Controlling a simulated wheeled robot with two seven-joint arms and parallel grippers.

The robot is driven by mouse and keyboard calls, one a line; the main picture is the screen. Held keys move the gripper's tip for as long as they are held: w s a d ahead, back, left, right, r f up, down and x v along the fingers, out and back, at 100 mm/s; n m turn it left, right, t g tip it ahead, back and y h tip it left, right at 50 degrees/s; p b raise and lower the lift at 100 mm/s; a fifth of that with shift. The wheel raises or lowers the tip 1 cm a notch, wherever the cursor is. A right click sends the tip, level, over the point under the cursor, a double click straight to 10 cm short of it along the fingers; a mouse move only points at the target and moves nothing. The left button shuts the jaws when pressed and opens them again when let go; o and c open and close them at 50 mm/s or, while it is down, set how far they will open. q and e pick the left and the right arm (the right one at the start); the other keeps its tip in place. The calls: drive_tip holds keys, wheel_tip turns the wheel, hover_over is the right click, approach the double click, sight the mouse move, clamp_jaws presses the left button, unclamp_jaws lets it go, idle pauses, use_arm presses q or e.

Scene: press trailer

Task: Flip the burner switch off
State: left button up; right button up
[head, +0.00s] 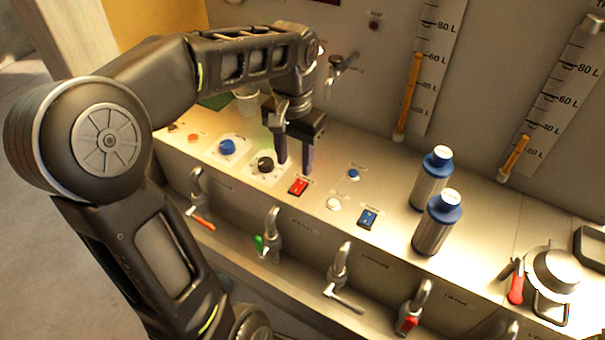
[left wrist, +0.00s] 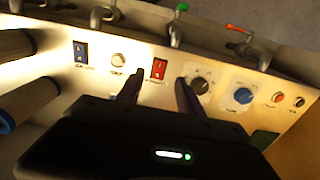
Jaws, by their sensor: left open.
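A red rocker switch (head: 298,186) sits on the slanted control panel, with a small label beside it that I cannot read. It also shows in the left wrist view (left wrist: 158,69), between my fingertips in the picture. A blue rocker switch (head: 368,218) is further right on the panel; it shows at the left in the wrist view (left wrist: 80,52). I cannot read which switch is the burner's. My left gripper (head: 295,165) is open and empty, fingers pointing down, just behind and left of the red switch. My right gripper is out of view.
A black knob (head: 265,165) and a blue knob (head: 227,147) are left of the red switch. Two blue-capped bottles (head: 437,222) stand to the right. Several taps (head: 271,235) line the front face. Gauges (head: 412,85) are on the back wall.

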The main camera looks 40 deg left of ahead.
sight(295, 191)
use_arm(q)
drive_tip(key=shift+s+f, duration=0.1)
wheel_tip(295, 191, down, 8)
drive_tip(key=shift+r+p, duration=0.2)
drive_tip(key=shift+p, duration=0.2)
clamp_jaws()
idle(0.6)
